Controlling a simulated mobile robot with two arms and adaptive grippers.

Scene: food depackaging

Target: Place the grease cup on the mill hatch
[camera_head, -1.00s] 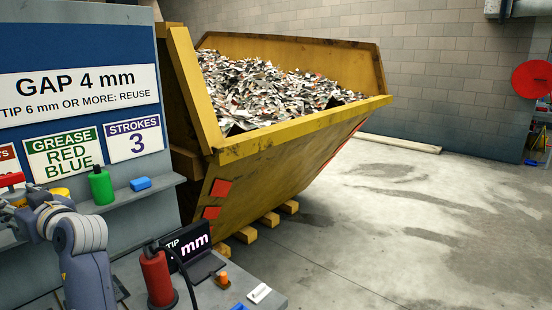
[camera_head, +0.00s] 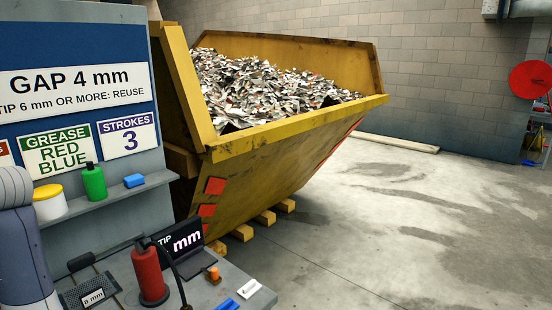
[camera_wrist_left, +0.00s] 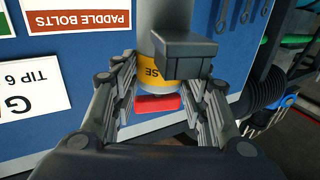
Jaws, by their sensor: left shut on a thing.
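In the left wrist view my left gripper (camera_wrist_left: 165,85) is shut on the grease cup, a grey cylinder with a yellow label (camera_wrist_left: 151,73) on which the letters "SE" show. A red piece (camera_wrist_left: 158,103) shows at its end. A dark grey block (camera_wrist_left: 185,55) covers part of the cup; I cannot tell whether it belongs to it. In the head view only my left arm shows at the left edge; its gripper is outside that picture. My right gripper is not in view. I cannot make out the mill hatch in these views.
A red cylinder (camera_head: 150,275) and a "TIP mm" display (camera_head: 186,239) stand on the bench below. A yellow skip (camera_head: 270,150) stands behind.

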